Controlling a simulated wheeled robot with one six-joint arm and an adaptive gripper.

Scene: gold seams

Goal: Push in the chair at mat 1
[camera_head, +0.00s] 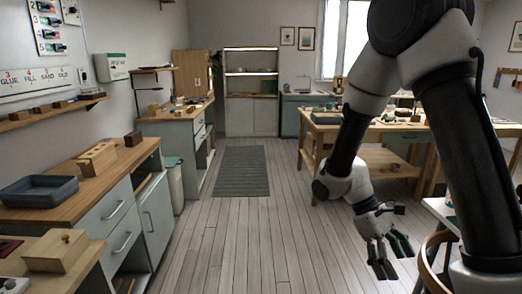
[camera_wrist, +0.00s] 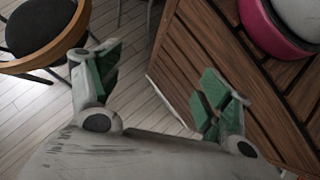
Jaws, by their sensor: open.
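My gripper (camera_head: 392,258) is open and empty, pointing down over the floor at the lower right of the head view. Its green-padded fingers also show apart in the wrist view (camera_wrist: 160,82). A chair (camera_wrist: 40,22) with a dark round seat and a curved wooden rail is at the upper left of the wrist view, beside the left finger and cut off by the frame. A curved wooden chair rail (camera_head: 427,262) also shows right of my gripper in the head view, partly behind my arm. I cannot make out mat 1.
A dark slatted wooden surface (camera_wrist: 205,50) lies under the right finger, with a pink-rimmed round object (camera_wrist: 262,28) on it. A workbench (camera_head: 345,132) stands behind my arm. Cabinets (camera_head: 110,212) line the left. The central floor (camera_head: 235,240) and grey rug (camera_head: 242,170) are clear.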

